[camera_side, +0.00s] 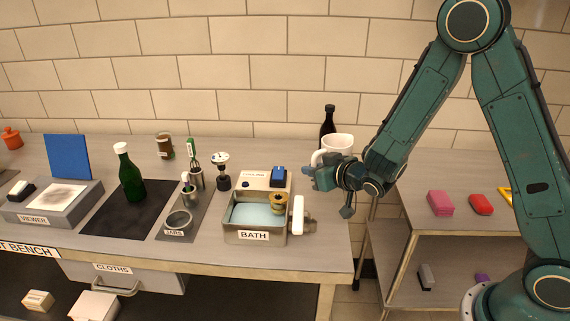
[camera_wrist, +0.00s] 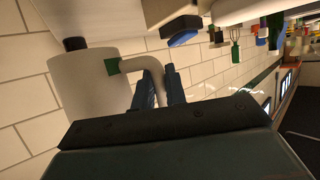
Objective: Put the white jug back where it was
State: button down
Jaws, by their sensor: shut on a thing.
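The white jug (camera_side: 340,142) is at the right end of the bench, in front of a dark bottle (camera_side: 328,118). My gripper (camera_side: 318,174) reaches in from the right in the side view and covers the jug's lower part. In the wrist view the jug (camera_wrist: 88,95) is at the left, with its handle (camera_wrist: 140,61) between my two blue fingers (camera_wrist: 161,88). My gripper is shut on the handle. I cannot tell whether the jug's base touches the bench.
The bath (camera_side: 232,238), a tray of liquid with a brown spool (camera_side: 279,203) and a white piece (camera_side: 298,215) at its right, is left of my gripper. A box with a blue block (camera_side: 278,176) stands behind it. A lower shelf (camera_side: 450,220) is to the right.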

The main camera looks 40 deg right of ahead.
jog(key=shift+w+r+n+y, duration=0.1)
jog(key=shift+w+n+y, duration=0.15)
jog(key=shift+n+y, duration=0.2)
jog(key=shift+w+a+r+n+y, duration=0.2)
jog(key=shift+w+r+n+y, duration=0.25)
jog(key=shift+n+y, duration=0.35)
jog(key=shift+w+a+r+n+y, duration=0.2)
jog(key=shift+r+n+y, duration=0.35)
jog(key=shift+y, duration=0.3)
jog(key=shift+s+d+r+n+g+y, duration=0.2)
jog(key=shift+r+n+g+y, duration=0.45)
jog(key=shift+r+n+y, duration=0.75)
jog(key=shift+s+d+r+n+g+y, duration=0.2)
jog(key=shift+r+n+g+y, duration=0.55)
jog(key=shift+r, duration=1.1)
jog(key=shift+s+d+r+n+g+y, duration=0.2)
jog(key=shift+r+n+g+y, duration=0.4)
jog(key=shift+r+n+y, duration=0.8)
jog(key=shift+r+m+h, duration=0.2)
jog(key=shift+m+h, duration=0.05)
jog(key=shift+m, duration=0.1)
notch_tip(320, 180, down, 16)
jog(key=shift+f, duration=0.1)
jog(key=shift+f, duration=0.1)
jog(key=shift+f, duration=1.75)
